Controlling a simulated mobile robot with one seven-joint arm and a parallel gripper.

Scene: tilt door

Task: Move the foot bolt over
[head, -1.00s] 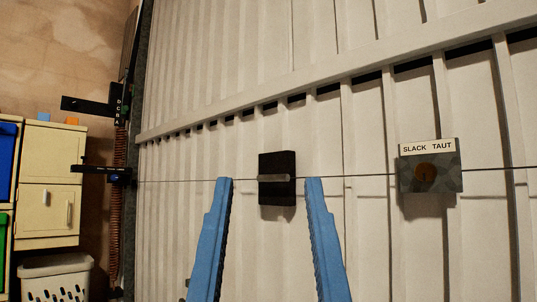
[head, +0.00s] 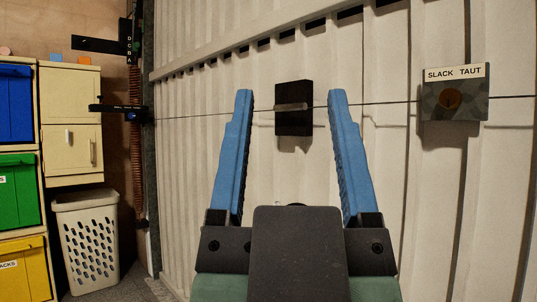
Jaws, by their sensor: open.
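My gripper (head: 291,96) is open and empty, its two blue fingers pointing up at the pale ribbed door (head: 185,180). In the picture the fingertips flank a dark block (head: 294,122) with a grey bar across it, mounted on the door. I cannot tell how far the fingers are from it. I cannot make out a foot bolt for certain. A small dark fitting (head: 142,224) sits low on the door's left edge, too small to tell what it is. The foot of the door behind my gripper is hidden.
A thin cable crosses the door to a grey box (head: 455,101) marked SLACK TAUT. A spring (head: 136,115) and black brackets (head: 118,109) line the left edge.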

